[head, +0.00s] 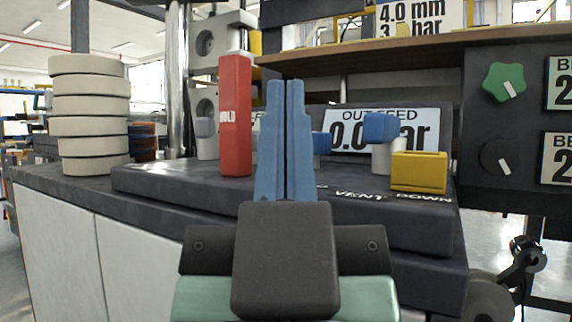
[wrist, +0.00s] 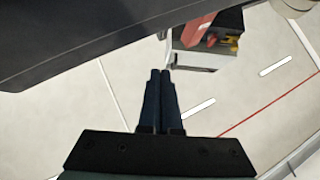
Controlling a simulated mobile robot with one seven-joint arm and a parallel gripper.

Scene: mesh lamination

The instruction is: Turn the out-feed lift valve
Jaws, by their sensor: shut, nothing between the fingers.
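My gripper (head: 286,88) points upward in the middle of the head view, its two blue fingers together and empty. Right of it, a blue handle (head: 380,127) on a pale stem stands in front of the OUT FEED display (head: 343,128), which reads 0.0 bar. Another blue part (head: 320,143) shows just right of the fingers, partly hidden by them. A yellow block (head: 419,172) sits at the right of the dark console, above the words VENT and DOWN. The fingers appear apart from the handle. In the wrist view my gripper (wrist: 161,74) is also shut.
Pale rolls (head: 92,115) are stacked at far left. A panel at right carries a green knob (head: 504,82) and a black knob (head: 495,156). A wooden shelf (head: 400,52) overhangs the displays.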

